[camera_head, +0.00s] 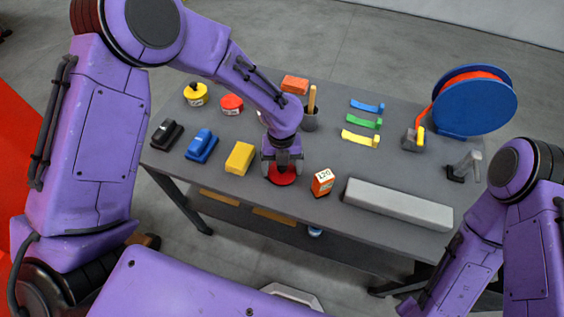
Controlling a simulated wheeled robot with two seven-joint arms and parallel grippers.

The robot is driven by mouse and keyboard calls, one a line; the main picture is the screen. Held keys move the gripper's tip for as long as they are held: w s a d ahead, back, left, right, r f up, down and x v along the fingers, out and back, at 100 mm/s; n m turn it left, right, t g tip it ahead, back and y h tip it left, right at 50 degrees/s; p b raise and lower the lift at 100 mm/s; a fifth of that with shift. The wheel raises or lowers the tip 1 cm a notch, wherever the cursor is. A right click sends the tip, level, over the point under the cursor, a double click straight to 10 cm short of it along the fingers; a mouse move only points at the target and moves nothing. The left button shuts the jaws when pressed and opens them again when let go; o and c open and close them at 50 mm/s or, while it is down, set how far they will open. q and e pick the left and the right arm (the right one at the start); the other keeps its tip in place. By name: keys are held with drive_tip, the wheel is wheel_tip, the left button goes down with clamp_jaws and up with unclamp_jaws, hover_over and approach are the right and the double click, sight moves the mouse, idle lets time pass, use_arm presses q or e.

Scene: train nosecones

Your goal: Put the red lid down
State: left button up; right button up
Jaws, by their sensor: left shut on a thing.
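My left gripper (282,167) points down over the front middle of the grey table (400,178). It is shut on the red lid (283,178), a flat red disc under the fingers. I cannot tell whether the lid touches the tabletop. A second red round item, a red tin (232,104), stands further back on the left. My right arm comes in at the lower right, but its gripper is not in view.
A yellow block (240,158) lies just left of my left gripper, and an orange box (322,182) stands just right. A long grey bar (398,204) lies along the front edge. A blue reel (473,101) stands at the back right.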

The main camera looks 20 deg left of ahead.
use_arm(q)
drive_tip(key=shift+w+f, duration=0.1)
drive_tip(key=shift+f, duration=0.15)
drive_tip(key=o, duration=0.8)
drive_tip(key=shift+f, duration=0.1)
drive_tip(key=r+b, duration=0.1)
drive_tip(key=r, duration=0.3)
drive_tip(key=w+r+b, duration=0.1)
drive_tip(key=r, duration=0.7)
drive_tip(key=shift+w+a+r+b, duration=0.15)
drive_tip(key=shift+a+b, duration=0.1)
drive_tip(key=shift+b, duration=0.15)
